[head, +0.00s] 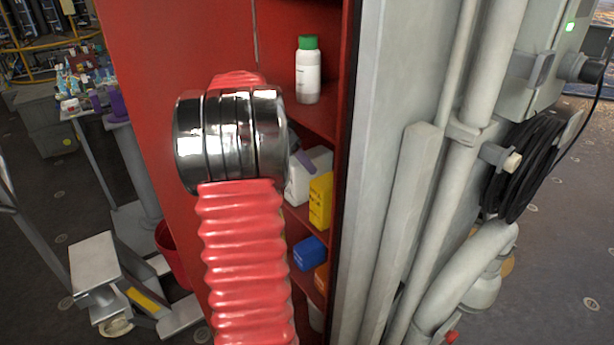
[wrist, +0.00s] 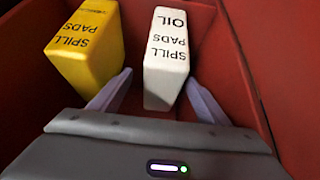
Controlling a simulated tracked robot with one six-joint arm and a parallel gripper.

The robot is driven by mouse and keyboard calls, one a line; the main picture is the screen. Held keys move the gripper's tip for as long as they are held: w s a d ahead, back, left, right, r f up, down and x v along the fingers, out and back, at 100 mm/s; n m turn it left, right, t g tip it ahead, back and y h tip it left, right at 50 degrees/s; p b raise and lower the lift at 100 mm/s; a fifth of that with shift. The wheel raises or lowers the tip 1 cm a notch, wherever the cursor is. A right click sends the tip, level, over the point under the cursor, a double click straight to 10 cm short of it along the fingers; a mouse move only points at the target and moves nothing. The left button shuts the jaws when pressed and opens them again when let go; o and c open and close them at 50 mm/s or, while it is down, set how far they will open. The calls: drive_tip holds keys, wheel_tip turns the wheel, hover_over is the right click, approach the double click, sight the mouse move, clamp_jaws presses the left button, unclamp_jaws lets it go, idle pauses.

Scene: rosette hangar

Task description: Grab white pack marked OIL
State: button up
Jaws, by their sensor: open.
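The white pack marked OIL SPILL PADS (wrist: 166,55) stands in a red compartment in the wrist view, its lettering upside down. My gripper (wrist: 158,82) is open, with one pale purple finger on each side of the pack's near end. A gap shows at the left finger; whether the right finger touches is unclear. In the head view my red arm hides most of my gripper. A white container (head: 312,165) shows partly behind it, with a purple finger against it; I cannot read any marking there.
A yellow SPILL PADS pack (wrist: 84,42) stands close left of the white pack; it also shows in the head view (head: 320,202). Red cabinet walls (wrist: 235,50) enclose them. A green-capped bottle (head: 308,72) stands above, a blue container (head: 309,253) below.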

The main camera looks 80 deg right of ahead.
sight(308, 176)
drive_tip(key=shift+s, duration=0.15)
drive_tip(key=shift+x, duration=1.15)
drive_tip(key=shift+w+x, duration=0.2)
drive_tip(key=shift+x, duration=1.15)
drive_tip(key=shift+w+x, duration=0.25)
drive_tip(key=shift+x, duration=1.05)
drive_tip(key=shift+f, duration=0.1)
drive_tip(key=shift+c, duration=0.7)
drive_tip(key=c, duration=1.2)
